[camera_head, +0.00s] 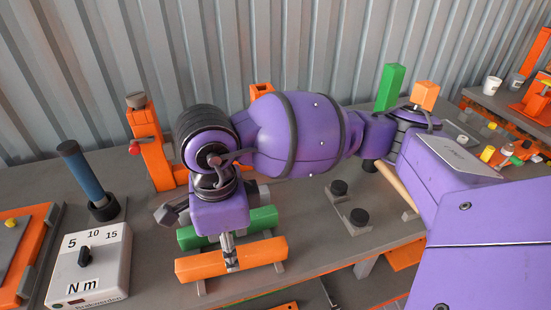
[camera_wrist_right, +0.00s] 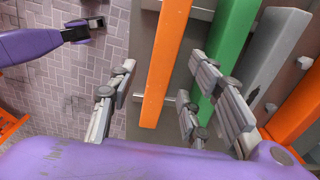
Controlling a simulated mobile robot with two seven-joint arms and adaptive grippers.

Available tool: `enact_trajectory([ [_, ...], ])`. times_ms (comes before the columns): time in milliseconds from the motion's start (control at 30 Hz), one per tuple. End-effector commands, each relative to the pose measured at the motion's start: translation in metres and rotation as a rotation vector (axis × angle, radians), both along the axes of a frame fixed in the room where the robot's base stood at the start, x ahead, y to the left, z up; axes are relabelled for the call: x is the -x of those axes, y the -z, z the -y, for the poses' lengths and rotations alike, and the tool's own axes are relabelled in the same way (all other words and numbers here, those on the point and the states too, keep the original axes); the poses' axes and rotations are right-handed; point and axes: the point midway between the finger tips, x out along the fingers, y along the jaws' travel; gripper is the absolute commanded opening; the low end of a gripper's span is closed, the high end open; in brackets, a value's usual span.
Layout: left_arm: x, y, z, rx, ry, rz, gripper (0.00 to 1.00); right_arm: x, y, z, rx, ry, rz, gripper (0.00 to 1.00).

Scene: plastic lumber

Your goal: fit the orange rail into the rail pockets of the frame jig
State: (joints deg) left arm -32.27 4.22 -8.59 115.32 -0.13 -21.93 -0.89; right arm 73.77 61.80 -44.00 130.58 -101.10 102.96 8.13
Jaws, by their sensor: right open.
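The orange rail (camera_head: 256,255) lies across grey supports near the front of the bench; it also shows in the right wrist view (camera_wrist_right: 165,60). My right gripper (camera_head: 229,254) reaches down over its middle. In the wrist view my right gripper (camera_wrist_right: 158,102) is open, with fingers on both sides of the rail. I see no clear grip on it. The purple end of my left arm, with its dark gripper (camera_wrist_right: 88,28), hangs at the upper left of the wrist view; its jaws are unclear. I cannot clearly identify the frame jig or its pockets.
A green rail (camera_head: 262,219) lies just behind the orange one. A torque tester (camera_head: 90,262) and an orange clamp stand (camera_head: 150,150) are at the left. Two black knobs (camera_head: 338,187) sit on the grey bench to the right. A green post (camera_head: 389,87) stands behind.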

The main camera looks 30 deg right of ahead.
Motion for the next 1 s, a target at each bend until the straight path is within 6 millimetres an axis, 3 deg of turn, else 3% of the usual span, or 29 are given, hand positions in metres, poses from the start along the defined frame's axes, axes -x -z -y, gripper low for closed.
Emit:
enact_trajectory([
  [233,-0.020,-0.012,0.002,0.003,0.004,0.041,0.42,0.001,0.035,0.002,-0.001,0.001,-0.003,0.45],
  [533,-0.022,-0.015,0.003,0.004,0.005,0.048,0.42,0.000,0.039,0.002,-0.002,0.000,0.000,0.45],
  [867,-0.014,-0.009,0.002,0.003,0.003,0.030,0.42,0.000,0.038,0.001,-0.002,0.000,0.001,0.02],
  [1000,-0.014,-0.008,0.002,0.003,0.003,0.029,0.42,-0.001,0.037,0.001,-0.003,-0.001,0.002,0.00],
])
